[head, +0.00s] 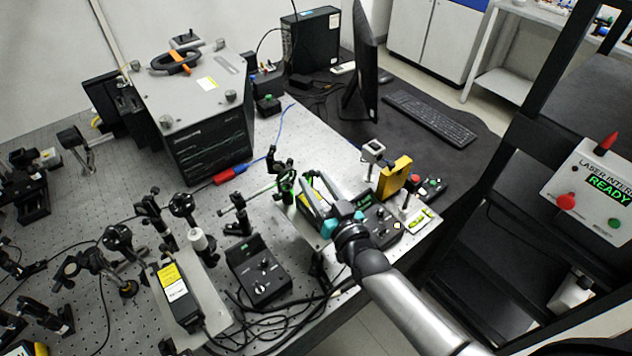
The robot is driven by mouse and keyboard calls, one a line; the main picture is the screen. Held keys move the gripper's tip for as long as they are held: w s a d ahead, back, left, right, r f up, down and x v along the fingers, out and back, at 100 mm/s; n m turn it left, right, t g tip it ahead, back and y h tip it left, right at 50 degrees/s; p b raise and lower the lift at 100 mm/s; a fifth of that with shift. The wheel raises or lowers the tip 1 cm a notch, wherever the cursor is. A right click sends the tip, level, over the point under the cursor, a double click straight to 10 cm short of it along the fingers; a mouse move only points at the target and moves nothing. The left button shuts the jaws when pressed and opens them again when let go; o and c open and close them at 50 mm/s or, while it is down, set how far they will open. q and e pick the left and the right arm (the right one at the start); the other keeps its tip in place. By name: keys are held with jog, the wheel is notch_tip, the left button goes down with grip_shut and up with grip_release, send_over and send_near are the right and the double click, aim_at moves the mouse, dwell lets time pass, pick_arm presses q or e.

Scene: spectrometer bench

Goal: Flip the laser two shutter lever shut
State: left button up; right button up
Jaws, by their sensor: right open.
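My right arm comes in from the lower right. Its gripper (342,221) has teal fingertips set apart, and it is open. It is over a raised plate near the bench's right end, beside a small black control box (380,222). A laser-like body (312,200) lies just behind the gripper, partly hidden by it, with green light near it. I cannot make out a shutter lever or tell which laser is number two. Another black laser module (177,294) with yellow and white labels lies at the front left. My left gripper is not in view.
A black controller (260,275) with knobs and loose cables stands left of my right gripper. A yellow block (395,178) and a small post stand behind it. Optics posts (185,207) crowd the left. A monitor (360,70) stands behind. An interlock box (595,185) reads READY at right.

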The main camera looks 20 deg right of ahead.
jog(key=shift+w+a, duration=0.1)
jog(key=shift+w, duration=0.2)
grip_shut()
dwell(0.5)
